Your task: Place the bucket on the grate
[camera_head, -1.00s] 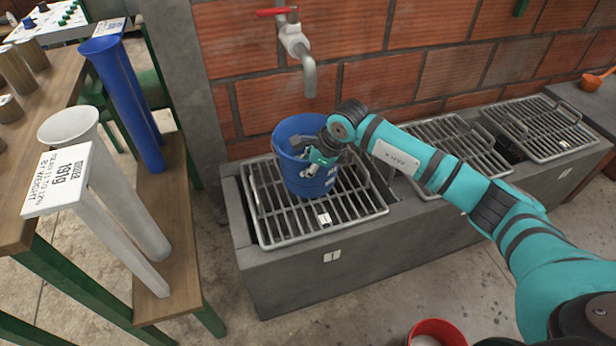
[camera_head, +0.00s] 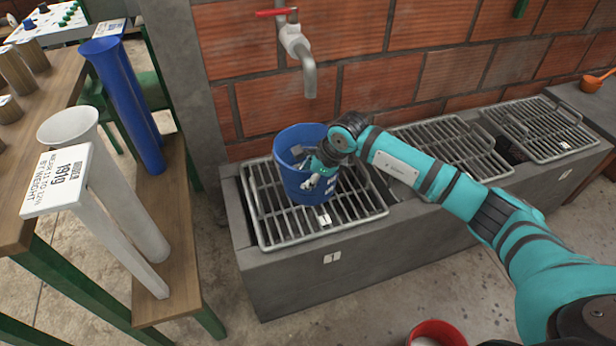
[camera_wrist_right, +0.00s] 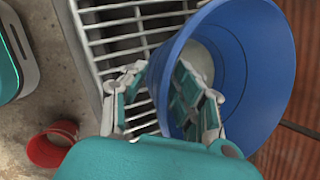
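The blue bucket (camera_head: 292,180) stands upright on the first grate (camera_head: 262,222), the left one, under the tap. It also fills the right of the right wrist view (camera_wrist_right: 255,75). My right gripper (camera_head: 318,170) is at the bucket's near right rim. In the right wrist view its fingers (camera_wrist_right: 155,98) are spread apart, one inside the bucket and one outside, with the wall between them. I see no firm grip on the wall. The bucket's underside is hidden. My left gripper is not in view.
A tap with a red handle (camera_head: 296,40) hangs above the bucket from the brick wall. More grates (camera_head: 540,128) continue to the right. A wooden bench with white and blue tubes (camera_head: 125,95) stands left. A red container (camera_head: 437,334) is on the floor.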

